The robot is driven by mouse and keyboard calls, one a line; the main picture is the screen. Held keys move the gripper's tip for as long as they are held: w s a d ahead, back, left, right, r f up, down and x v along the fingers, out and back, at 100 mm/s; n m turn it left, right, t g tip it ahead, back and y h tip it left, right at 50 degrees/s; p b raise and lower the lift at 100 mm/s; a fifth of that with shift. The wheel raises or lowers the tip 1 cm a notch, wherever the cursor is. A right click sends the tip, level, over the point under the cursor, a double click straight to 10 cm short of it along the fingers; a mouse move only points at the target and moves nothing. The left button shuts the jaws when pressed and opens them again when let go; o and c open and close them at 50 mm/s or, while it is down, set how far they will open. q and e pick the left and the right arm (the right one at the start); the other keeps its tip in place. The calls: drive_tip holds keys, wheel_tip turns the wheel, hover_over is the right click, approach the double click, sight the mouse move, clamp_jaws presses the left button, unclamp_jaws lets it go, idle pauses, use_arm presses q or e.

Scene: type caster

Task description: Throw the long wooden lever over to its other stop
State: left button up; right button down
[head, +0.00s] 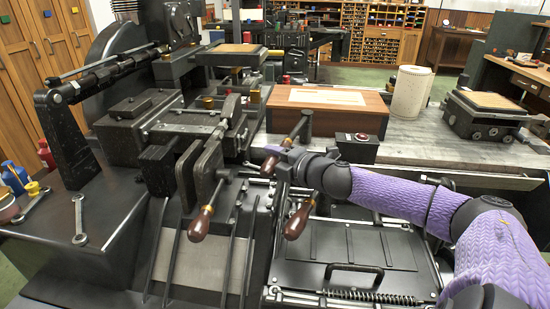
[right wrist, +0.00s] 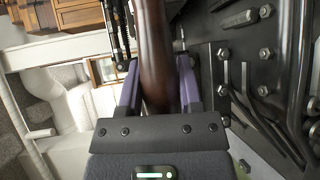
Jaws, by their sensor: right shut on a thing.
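The long wooden lever (head: 296,132) is a dark brown rod beside the middle of the machine in the head view. It slants from a grey upper end down to the left, and my gripper hides part of it. My right gripper (head: 272,156) reaches in from the right and is shut around the lever. In the right wrist view, the brown shaft (right wrist: 157,60) passes between the two purple fingers of the gripper (right wrist: 160,88). My left gripper is not in view.
Two other levers with brown grips hang at the front, one left (head: 201,222) and one right (head: 299,218). A wooden box (head: 328,108) and a cream cylinder (head: 409,94) stand on the bench behind. A black panel with a handle (head: 353,270) lies below my right arm.

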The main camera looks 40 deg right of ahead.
idle(0.4)
drive_tip(key=shift+s+d, duration=0.15)
drive_tip(key=shift+s, duration=0.15)
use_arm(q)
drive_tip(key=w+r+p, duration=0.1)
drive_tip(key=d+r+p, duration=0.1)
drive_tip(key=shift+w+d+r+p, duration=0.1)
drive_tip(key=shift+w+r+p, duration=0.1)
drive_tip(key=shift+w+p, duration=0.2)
use_arm(e)
drive_tip(key=s+d+n+y, duration=0.2)
drive_tip(key=s, duration=0.1)
drive_tip(key=s+n+y, duration=0.1)
drive_tip(key=shift+s+d+g+y, duration=0.2)
drive_tip(key=shift+d+g+y, duration=0.2)
